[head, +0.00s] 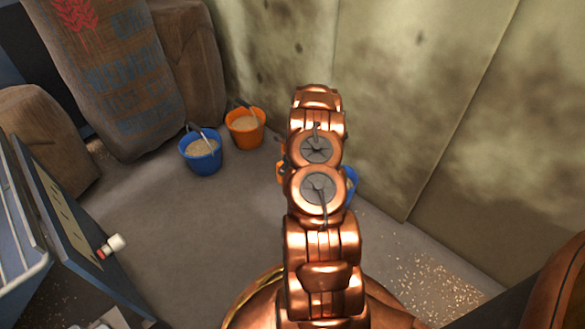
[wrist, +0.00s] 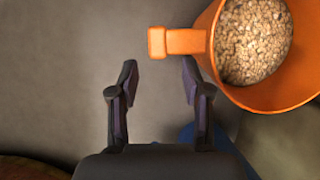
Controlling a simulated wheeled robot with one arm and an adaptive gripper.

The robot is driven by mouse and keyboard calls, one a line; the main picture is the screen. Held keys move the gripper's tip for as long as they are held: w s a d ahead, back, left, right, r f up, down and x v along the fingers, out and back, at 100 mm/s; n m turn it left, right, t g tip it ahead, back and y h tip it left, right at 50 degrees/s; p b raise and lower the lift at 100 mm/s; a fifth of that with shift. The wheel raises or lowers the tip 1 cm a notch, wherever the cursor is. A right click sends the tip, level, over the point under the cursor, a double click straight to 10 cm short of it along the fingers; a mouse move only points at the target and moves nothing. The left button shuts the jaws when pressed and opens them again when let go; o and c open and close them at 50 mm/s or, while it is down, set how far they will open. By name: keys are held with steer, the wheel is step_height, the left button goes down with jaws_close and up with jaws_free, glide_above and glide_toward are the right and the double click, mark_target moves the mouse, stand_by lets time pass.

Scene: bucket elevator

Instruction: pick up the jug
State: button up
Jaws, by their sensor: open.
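The orange jug (wrist: 285,100) fills the upper right of the wrist view, seen from above and holding pale grain. Its orange handle (wrist: 185,42) points left. My gripper (wrist: 159,72) is open and empty, its two fingertips just below the handle in the picture, with the right fingertip close to the handle and the jug's wall. I cannot tell the height gap or whether they touch. In the head view my arm hides the gripper and most of what stands behind it; a sliver of orange (head: 281,174) shows at the arm's left edge.
A blue container (head: 351,186) shows partly behind my arm. A blue bucket (head: 202,158) and an orange bucket (head: 246,137), both with grain, stand left, before large sacks (head: 105,75). A stained wall (head: 420,90) runs behind and right. Grain (head: 440,285) is spilled on the floor.

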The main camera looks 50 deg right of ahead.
steer(key=shift+b+x, duration=1)
steer(key=shift+x, duration=2.6)
steer(key=shift+r, duration=0.1)
steer(key=shift+c, duration=0.3)
jaws_close()
